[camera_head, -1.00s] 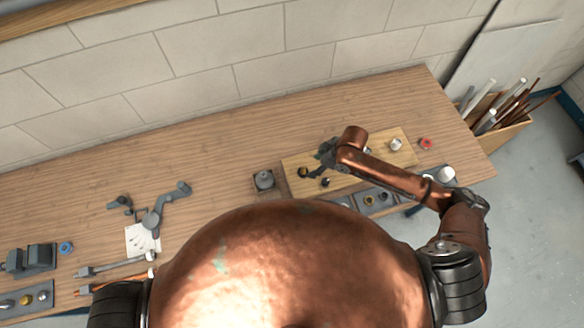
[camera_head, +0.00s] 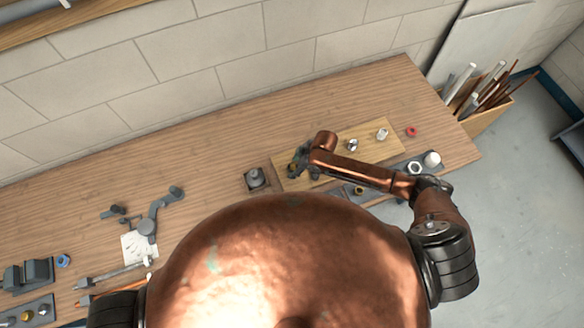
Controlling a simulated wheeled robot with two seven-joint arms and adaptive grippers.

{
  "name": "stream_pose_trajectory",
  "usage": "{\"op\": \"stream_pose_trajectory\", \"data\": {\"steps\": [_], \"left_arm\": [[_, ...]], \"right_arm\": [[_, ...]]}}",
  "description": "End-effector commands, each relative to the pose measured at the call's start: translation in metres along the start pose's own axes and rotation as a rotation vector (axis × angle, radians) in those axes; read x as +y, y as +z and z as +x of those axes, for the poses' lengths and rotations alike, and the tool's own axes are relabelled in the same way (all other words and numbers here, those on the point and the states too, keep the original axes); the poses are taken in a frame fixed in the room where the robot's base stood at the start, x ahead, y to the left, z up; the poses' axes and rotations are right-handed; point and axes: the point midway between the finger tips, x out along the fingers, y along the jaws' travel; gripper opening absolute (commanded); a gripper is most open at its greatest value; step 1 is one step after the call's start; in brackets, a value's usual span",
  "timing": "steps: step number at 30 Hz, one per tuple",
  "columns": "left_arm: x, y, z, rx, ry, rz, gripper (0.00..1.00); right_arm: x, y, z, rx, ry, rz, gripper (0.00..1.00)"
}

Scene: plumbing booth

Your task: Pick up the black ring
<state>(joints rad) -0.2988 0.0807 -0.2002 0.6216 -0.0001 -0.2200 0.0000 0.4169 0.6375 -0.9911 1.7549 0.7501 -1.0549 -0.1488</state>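I cannot make out the black ring for certain. My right gripper (camera_head: 298,162) is low over the left end of the light wooden board (camera_head: 369,138), beside or over a small brass-coloured part (camera_head: 292,169). Its fingers are small, dark and partly covered by my copper-coloured forearm, so I cannot tell whether they are open or holding anything. The part of the board under the forearm is hidden. My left gripper is out of view; only a dark part of my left arm shows at the bottom left.
A dark square block with a knob (camera_head: 256,178) stands just left of the board. Metal fittings (camera_head: 352,145) stand on the board, and a red ring (camera_head: 411,132) lies beyond its right end. A grey tray (camera_head: 398,173) is in front. The bench's back strip is clear.

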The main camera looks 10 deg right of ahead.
Motion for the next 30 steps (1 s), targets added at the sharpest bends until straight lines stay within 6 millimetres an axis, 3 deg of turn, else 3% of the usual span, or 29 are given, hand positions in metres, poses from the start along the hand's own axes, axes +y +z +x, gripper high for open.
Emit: {"op": "stream_pose_trajectory", "data": {"steps": [14, 23, 30], "left_arm": [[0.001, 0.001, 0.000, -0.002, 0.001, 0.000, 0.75], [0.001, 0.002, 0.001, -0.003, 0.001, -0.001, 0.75], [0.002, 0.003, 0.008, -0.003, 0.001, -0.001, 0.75]], "right_arm": [[0.000, 0.000, 0.000, 0.000, 0.000, -0.001, 0.19], [0.001, -0.002, -0.004, 0.001, 0.000, -0.002, 0.18], [0.001, -0.018, -0.040, 0.002, 0.002, -0.005, 0.18]]}}
